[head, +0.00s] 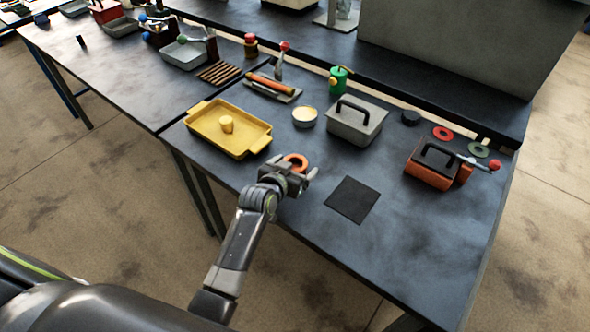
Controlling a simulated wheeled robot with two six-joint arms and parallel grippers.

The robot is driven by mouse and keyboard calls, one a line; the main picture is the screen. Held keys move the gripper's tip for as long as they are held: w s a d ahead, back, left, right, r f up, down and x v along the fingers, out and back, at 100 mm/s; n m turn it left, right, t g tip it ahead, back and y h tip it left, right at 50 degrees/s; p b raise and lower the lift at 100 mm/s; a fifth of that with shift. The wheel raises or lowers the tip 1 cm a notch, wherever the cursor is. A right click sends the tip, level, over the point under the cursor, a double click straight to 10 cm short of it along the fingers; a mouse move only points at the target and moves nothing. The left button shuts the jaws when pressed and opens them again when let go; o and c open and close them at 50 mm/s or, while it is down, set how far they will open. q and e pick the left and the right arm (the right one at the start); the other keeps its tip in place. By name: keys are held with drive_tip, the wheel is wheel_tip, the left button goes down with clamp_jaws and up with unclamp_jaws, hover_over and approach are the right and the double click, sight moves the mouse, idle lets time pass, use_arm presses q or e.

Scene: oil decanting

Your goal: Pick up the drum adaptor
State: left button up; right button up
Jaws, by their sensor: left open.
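An orange ring (297,161), which may be the drum adaptor, lies on the dark bench right of the yellow tray. My left gripper (291,172) is open at this ring, its jaws partly hiding the ring's near side. I cannot tell whether the ring sits between the fingers or just beyond them. A red ring (443,133) and a green ring (478,150) lie farther right on the bench. My right gripper does not show.
The yellow tray (205,119) holds a small yellow cylinder (227,124). A dark square mat (352,199) lies right of my gripper. The bench's front right is clear.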

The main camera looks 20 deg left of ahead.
use_arm(q)
drive_tip(key=c, duration=1.2)
drive_tip(key=shift+c, duration=0.7)
drive_tip(key=shift+r, duration=0.2)
